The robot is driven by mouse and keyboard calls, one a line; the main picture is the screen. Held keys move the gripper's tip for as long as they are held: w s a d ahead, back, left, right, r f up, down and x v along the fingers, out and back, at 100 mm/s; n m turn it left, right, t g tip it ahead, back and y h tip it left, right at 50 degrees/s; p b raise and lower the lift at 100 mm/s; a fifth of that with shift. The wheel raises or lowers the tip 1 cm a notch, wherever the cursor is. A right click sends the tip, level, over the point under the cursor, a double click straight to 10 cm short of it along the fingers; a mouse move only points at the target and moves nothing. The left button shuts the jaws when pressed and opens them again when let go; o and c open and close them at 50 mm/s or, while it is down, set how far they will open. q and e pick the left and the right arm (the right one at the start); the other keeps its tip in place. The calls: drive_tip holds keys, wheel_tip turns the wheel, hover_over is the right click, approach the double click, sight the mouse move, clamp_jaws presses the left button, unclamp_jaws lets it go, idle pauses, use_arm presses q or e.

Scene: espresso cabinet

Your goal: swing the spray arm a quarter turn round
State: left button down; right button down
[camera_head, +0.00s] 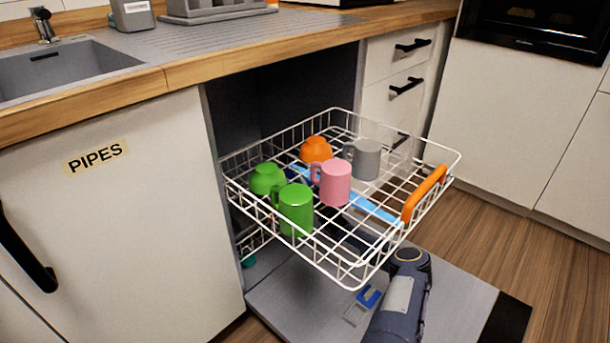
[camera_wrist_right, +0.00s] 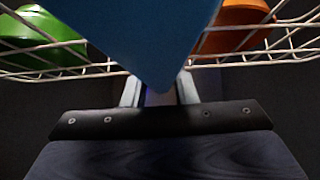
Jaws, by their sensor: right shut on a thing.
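The spray arm (camera_head: 372,207) is a light blue bar under the wire rack, running from back left to front right in the head view. In the right wrist view the blue spray arm (camera_wrist_right: 140,35) fills the upper middle and tapers down between my fingers. My right gripper (camera_wrist_right: 158,92) is shut on it from below. In the head view my right gripper (camera_head: 347,232) is under the rack, largely hidden by wires and cups. My left gripper is not in view.
The pulled-out white rack (camera_head: 362,285) has an orange handle (camera_head: 425,193). It holds a green mug (camera_head: 296,210), a green bowl (camera_head: 267,178), a pink mug (camera_head: 335,184), a grey mug (camera_head: 365,160) and an orange bowl (camera_head: 316,149). The lowered door (camera_head: 290,300) lies below.

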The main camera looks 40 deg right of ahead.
drive_tip(key=c, duration=1.2)
unclamp_jaws()
drive_tip(key=shift+o, duration=0.2)
drive_tip(key=shift+f, duration=0.1)
drive_tip(key=shift+s+d+f, duration=0.1)
drive_tip(key=shift+s+f, duration=0.1)
drive_tip(key=shift+s, duration=0.15)
drive_tip(key=p+v, duration=0.2)
drive_tip(key=v, duration=0.5)
drive_tip(key=shift+f, duration=0.1)
